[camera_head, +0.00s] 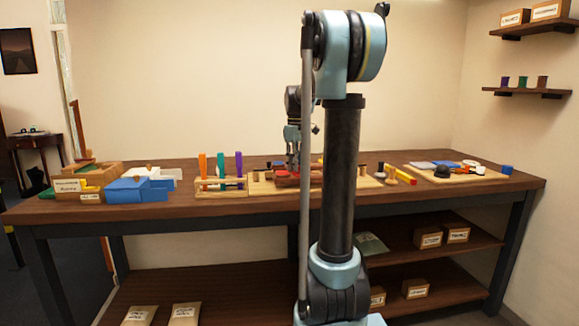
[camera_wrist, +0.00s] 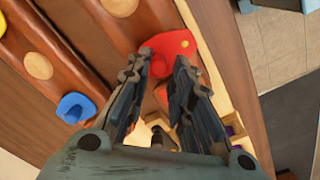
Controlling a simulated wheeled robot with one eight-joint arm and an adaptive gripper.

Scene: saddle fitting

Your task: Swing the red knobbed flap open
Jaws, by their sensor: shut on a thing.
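The red flap (camera_wrist: 173,43) shows in the wrist view, at the tips of my gripper (camera_wrist: 164,62). It has a rounded red end beyond the fingers, and more red shows between them. My fingers are shut on its red knob, with a gap between them lower down; the knob is partly hidden by the fingers. In the head view the red flap (camera_head: 286,180) lies low on a wooden board at the middle of the bench, with my gripper (camera_head: 292,166) directly above it. How far the flap is swung cannot be told.
A blue knobbed piece (camera_wrist: 75,107) lies left of my gripper in the wrist view. On the bench (camera_head: 420,196), a rack with orange, teal and purple pegs (camera_head: 221,184) stands left of the flap. Blue boxes (camera_head: 140,188) stand farther left. Another board (camera_head: 455,178) with small items lies right.

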